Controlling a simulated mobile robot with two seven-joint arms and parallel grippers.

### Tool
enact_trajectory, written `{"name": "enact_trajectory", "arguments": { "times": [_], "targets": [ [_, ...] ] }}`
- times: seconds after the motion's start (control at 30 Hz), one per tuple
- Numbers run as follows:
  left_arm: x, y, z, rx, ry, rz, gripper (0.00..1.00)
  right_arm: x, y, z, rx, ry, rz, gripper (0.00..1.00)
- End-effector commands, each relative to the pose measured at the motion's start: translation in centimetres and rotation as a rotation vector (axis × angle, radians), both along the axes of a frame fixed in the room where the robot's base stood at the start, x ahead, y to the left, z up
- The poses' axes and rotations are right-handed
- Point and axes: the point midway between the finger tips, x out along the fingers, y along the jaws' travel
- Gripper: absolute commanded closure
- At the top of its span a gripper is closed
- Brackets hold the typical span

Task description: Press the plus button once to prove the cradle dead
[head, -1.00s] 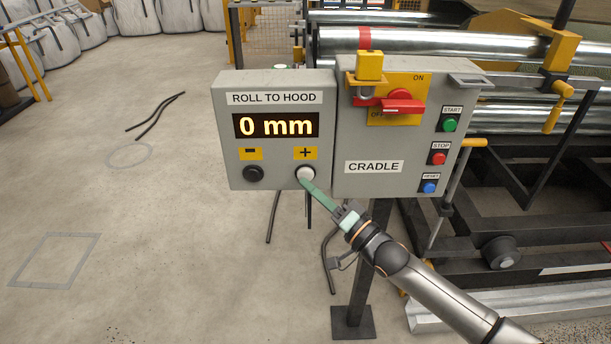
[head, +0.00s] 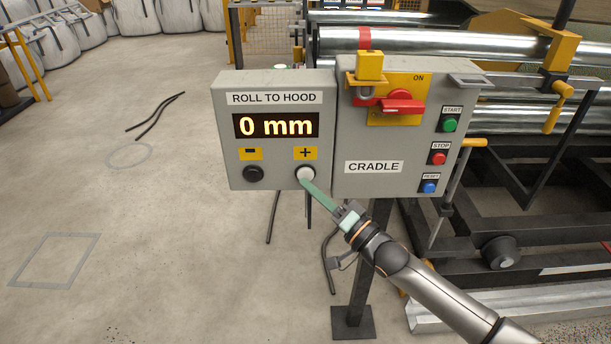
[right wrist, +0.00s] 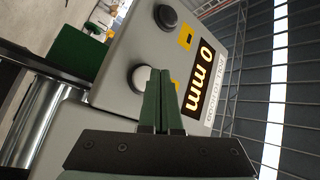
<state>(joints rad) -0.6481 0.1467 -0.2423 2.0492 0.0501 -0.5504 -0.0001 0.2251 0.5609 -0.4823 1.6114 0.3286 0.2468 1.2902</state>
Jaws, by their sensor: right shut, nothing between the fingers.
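The white plus button (head: 305,174) is on the grey "ROLL TO HOOD" box (head: 275,197), below a yellow plus label. My right gripper (head: 308,184) is shut and empty, its green fingertips at the lower edge of the button. In the right wrist view, the shut fingertips (right wrist: 160,72) overlap the side of the white button (right wrist: 139,79); I cannot tell whether they touch or press it. The display (head: 276,125) reads 0 mm. The "CRADLE" box (head: 350,140) adjoins on the right. My left gripper is out of view.
A black minus button (head: 253,174) sits left of plus. The cradle box carries a red switch handle (head: 400,107), a padlock with a yellow body (head: 369,65), and start (head: 450,125), stop (head: 438,158) and reset (head: 429,187) buttons. Steel rollers (head: 440,45) lie behind. Floor at left is mostly clear.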

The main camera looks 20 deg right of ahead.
Motion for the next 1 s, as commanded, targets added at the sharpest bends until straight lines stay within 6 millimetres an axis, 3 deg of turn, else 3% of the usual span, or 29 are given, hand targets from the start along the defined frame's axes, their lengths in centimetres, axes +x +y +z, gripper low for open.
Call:
{"name": "enact_trajectory", "arguments": {
  "times": [1.0],
  "targets": [
    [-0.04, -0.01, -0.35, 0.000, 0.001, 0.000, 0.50, 0.89, -0.27, -0.02, 0.000, 0.000, 0.000, 1.00]
  ]
}}
